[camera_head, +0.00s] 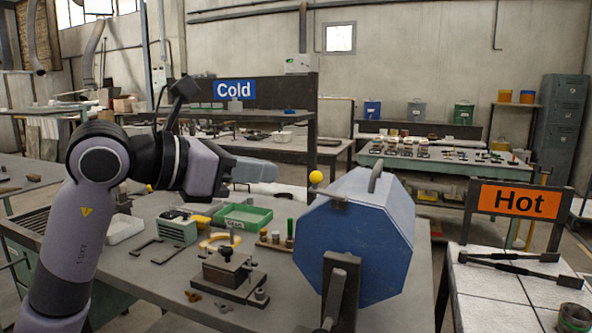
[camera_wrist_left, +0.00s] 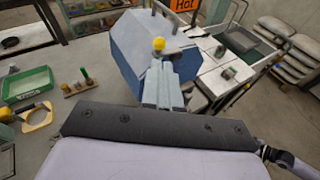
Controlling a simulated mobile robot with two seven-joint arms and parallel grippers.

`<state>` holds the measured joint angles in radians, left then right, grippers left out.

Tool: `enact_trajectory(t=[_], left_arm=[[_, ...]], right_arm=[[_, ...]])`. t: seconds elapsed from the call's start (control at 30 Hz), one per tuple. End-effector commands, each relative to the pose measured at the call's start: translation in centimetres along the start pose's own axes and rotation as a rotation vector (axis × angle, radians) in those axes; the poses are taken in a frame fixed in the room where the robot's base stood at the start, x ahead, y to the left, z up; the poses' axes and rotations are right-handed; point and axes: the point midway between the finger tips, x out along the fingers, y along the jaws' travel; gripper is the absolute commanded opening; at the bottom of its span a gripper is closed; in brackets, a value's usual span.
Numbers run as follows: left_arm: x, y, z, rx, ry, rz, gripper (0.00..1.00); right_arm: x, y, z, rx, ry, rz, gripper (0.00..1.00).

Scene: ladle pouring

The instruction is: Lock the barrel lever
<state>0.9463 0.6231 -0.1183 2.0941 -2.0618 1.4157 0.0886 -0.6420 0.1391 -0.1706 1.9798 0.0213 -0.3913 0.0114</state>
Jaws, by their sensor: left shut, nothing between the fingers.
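The blue octagonal barrel (camera_head: 355,235) rests in a dark stand (camera_head: 340,285) at the bench's right side; it also shows in the left wrist view (camera_wrist_left: 128,50). The lever's yellow ball knob (camera_head: 316,177) sticks out at the barrel's upper left, and shows in the left wrist view (camera_wrist_left: 158,43) just beyond my fingertips. Most of the lever's shaft is hidden. My left gripper (camera_head: 274,172) is shut and empty, left of the knob, with a gap between them in the head view. Its fingers (camera_wrist_left: 160,85) point toward the barrel in the wrist view. My right gripper is not in view.
A green tray (camera_head: 243,217), a wooden peg block (camera_head: 275,240) and a dark clamp fixture (camera_head: 232,268) sit on the bench left of the barrel. A "Hot" sign (camera_head: 514,201) stands over a pale table at right. A "Cold" sign (camera_head: 234,90) hangs behind my arm.

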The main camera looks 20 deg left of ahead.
Motion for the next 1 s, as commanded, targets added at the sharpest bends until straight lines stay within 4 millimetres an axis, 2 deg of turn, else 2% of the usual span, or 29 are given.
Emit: enact_trajectory(t=[0.03,0.2,0.4,1.0], left_arm=[[1.2,-0.1,0.1,-0.004,0.001,-0.005,0.0],[4.3,-0.1,0.1,-0.004,0.001,-0.004,0.0],[6.4,0.0,0.0,-0.001,0.001,-0.001,0.0],[7.0,0.1,0.0,0.002,0.0,-0.011,0.0]], right_arm=[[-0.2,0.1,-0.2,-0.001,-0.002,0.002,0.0],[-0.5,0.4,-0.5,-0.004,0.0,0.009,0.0],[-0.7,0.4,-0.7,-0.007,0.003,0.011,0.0],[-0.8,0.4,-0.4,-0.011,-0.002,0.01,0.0]])
